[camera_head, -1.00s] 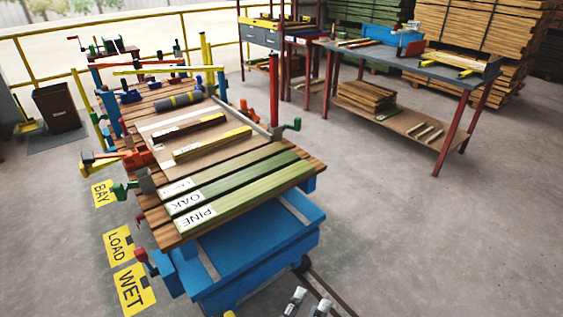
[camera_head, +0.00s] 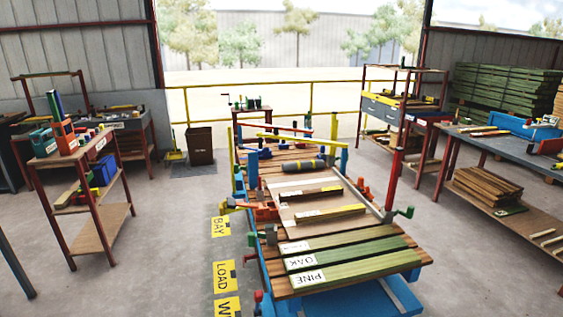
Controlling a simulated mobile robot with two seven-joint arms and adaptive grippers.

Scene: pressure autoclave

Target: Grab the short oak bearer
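Two short bearers lie across a pale board (camera_head: 293,216) on the slatted trolley in the head view. The farther one (camera_head: 318,193) is dark brown. The nearer one (camera_head: 335,212) has a yellowish top. Both carry small white labels too small to read, so I cannot tell which is the oak one. In front of them lie long greenish boards, one marked OAK (camera_head: 350,254) and one marked PINE (camera_head: 358,271). Neither of my grippers is in view.
Coloured clamps, such as a green one (camera_head: 404,213), stand along the trolley edges. A grey cylinder (camera_head: 295,165) lies behind the bearers. A shelf rack (camera_head: 105,215) stands left and a grey bench (camera_head: 500,145) right.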

